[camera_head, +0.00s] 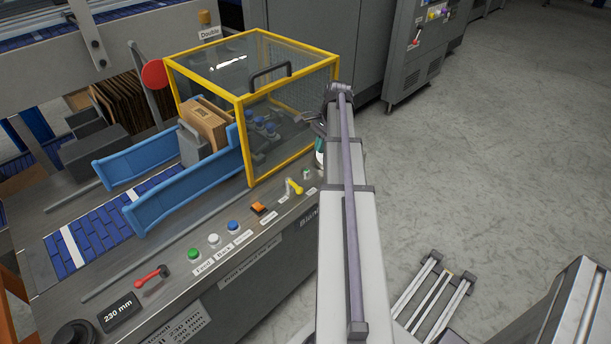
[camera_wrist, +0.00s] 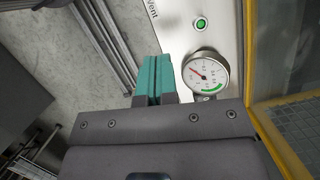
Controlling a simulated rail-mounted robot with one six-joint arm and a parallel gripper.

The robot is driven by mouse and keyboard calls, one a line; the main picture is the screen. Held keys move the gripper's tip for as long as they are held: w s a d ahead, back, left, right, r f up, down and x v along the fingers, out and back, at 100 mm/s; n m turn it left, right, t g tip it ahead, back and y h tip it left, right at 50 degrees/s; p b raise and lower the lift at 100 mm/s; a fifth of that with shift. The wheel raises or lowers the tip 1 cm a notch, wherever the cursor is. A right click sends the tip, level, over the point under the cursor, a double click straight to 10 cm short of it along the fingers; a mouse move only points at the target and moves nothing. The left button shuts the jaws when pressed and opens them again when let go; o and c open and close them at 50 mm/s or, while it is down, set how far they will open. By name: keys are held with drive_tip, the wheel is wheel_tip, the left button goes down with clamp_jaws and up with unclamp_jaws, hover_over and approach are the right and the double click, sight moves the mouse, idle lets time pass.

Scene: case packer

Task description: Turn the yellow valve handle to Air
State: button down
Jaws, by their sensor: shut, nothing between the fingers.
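The yellow valve handle (camera_head: 294,187) is on the grey control panel, near its right end, in the head view. Small labels lie on both sides of it, too small to read there. The handle does not show in the wrist view, where a label reading "Vent" is at the top edge. My gripper (camera_head: 320,158) is beyond the handle and to its right, beside the yellow-framed guard, partly hidden by my arm. In the wrist view my gripper (camera_wrist: 151,62) has its teal fingers together, empty, beside a round pressure gauge (camera_wrist: 205,74).
The clear guard box (camera_head: 242,98) with yellow edges stands close to my gripper. A green button (camera_wrist: 201,24) sits near the gauge. An orange switch (camera_head: 258,208) and several push buttons line the panel left of the handle. Open floor (camera_head: 480,170) lies to the right.

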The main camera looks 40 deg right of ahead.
sight(294, 187)
drive_tip(key=b+x, duration=1)
drive_tip(key=shift+f, duration=0.4)
drive_tip(key=a, duration=0.3)
drive_tip(key=shift+w+a, duration=0.25)
drive_tip(key=shift+a, duration=0.2)
drive_tip(key=shift+w, duration=0.1)
drive_tip(key=shift+a, duration=0.15)
